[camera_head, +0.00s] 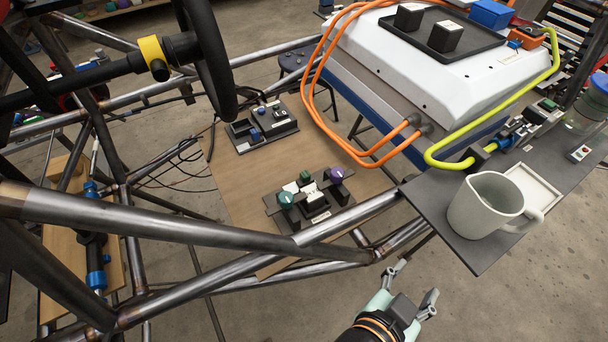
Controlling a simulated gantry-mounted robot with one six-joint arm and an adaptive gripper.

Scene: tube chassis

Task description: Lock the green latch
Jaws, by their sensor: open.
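My gripper (417,279) is at the bottom centre-right, with its two fingers apart and nothing between them. It is in front of and to the right of the nearer dark control panel (268,201), apart from it. That panel carries a teal-green knob (286,198), a purple knob (337,174) and a small dark-green piece (305,176) between them.
Steel chassis tubes (190,230) cross the left and front of the wooden board (225,180). A grey mug (484,205) stands on a dark shelf (475,250) at the right. Orange cables (322,100) loop beside a white case (420,75). Open floor surrounds my gripper.

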